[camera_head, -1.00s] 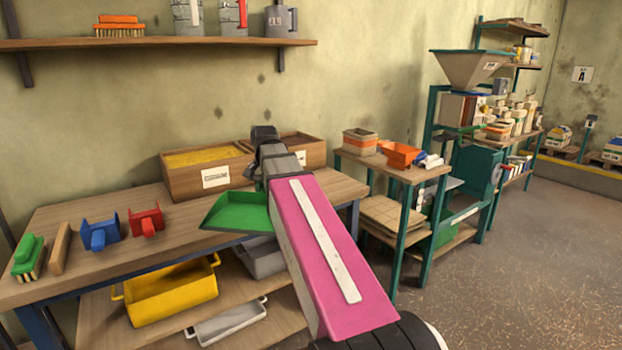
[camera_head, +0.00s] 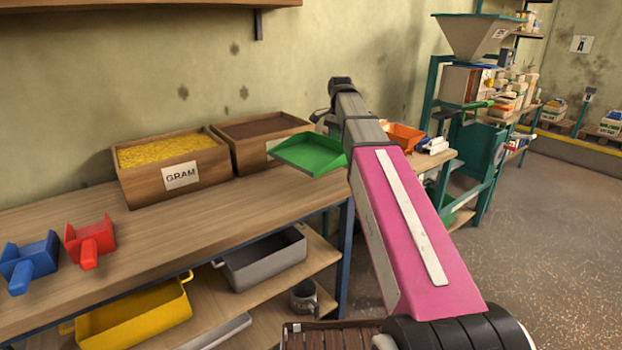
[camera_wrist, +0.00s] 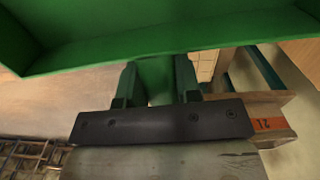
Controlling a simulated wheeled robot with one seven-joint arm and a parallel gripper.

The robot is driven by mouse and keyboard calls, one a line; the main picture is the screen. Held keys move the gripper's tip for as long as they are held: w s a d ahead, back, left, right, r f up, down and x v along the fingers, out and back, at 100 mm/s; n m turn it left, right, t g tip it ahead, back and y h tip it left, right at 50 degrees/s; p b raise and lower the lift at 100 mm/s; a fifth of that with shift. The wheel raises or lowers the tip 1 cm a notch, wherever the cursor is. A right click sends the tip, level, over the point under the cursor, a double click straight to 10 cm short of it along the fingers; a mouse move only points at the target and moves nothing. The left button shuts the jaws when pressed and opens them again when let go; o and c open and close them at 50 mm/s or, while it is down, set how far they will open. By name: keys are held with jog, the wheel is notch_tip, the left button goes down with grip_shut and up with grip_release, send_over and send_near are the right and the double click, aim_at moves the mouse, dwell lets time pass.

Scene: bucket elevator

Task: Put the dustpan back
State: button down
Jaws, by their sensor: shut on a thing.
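The green dustpan (camera_head: 311,153) is held out at the right end of the wooden bench, in front of the brown-filled box in the head view. Its pan faces up and looks empty. My gripper (camera_wrist: 156,82) is shut on the dustpan's green handle in the wrist view, with one dark finger on each side. The pan (camera_wrist: 160,40) fills the top of that view. In the head view my arm hides the handle and the fingertips. I cannot tell how far the pan is above the bench top.
Boxes of yellow grain (camera_head: 172,165) and brown material (camera_head: 255,137) stand at the bench back. Blue (camera_head: 30,262) and red (camera_head: 91,240) scoops lie at left. Yellow (camera_head: 135,318) and grey (camera_head: 262,258) bins sit below. A side table holds an orange tray (camera_head: 403,138). The bench middle is clear.

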jog(key=shift+m, duration=0.5)
jog(key=f, duration=0.3)
jog(key=w+f, duration=0.1)
jog(key=f, duration=0.2)
jog(key=w+f, duration=0.1)
jog(key=f, duration=0.2)
jog(key=shift+w+a+f, duration=0.15)
jog(key=shift+w+a, duration=0.1)
jog(key=shift+a, duration=0.15)
jog(key=shift+f, duration=0.1)
jog(key=c, duration=0.8)
grip_release()
notch_tip(320, 180, up, 12)
